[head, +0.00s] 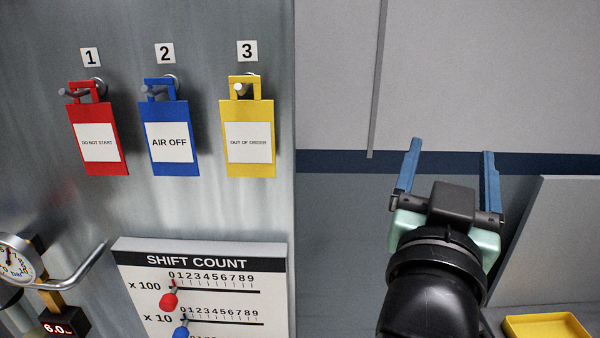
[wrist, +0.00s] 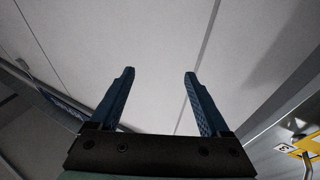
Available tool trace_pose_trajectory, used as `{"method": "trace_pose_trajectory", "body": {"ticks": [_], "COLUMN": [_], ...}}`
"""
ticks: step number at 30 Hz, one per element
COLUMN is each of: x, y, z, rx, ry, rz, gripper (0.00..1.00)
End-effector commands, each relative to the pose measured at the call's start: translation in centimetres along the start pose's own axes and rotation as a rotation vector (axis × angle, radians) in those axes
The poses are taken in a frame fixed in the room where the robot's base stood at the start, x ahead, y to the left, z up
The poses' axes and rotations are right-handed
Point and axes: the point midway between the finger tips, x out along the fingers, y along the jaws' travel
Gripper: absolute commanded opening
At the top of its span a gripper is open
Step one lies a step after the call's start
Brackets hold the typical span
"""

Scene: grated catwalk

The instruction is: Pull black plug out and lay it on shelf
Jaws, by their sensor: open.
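No black plug shows in either view. A grey surface at the lower right of the head view carries a yellow tray; I cannot tell whether it is the shelf. My gripper (head: 449,160) is raised in front of the wall at the right of the head view. Its two blue fingers are apart with nothing between them. In the wrist view my gripper (wrist: 159,75) is also open and empty, with only pale wall beyond it.
A metal panel at left holds red (head: 98,130), blue (head: 171,135) and yellow (head: 249,140) tags on pegs. Below are a shift count board (head: 215,290), a gauge (head: 15,263) and a bent handle (head: 80,270). The yellow tray (head: 547,319) is at lower right.

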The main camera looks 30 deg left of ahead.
Motion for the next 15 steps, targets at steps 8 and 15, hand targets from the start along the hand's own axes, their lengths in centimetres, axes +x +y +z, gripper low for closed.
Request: {"method": "trace_pose_trajectory", "body": {"ticks": [8, 15], "x": [-2.1, -14.6], "y": [-8.2, -12.7], "z": [16.1, 28.2], "rx": [0.002, -0.084], "ry": [-0.737, -1.264], "rz": [-0.139, -0.239], "gripper": [0.8, 0.8]}}
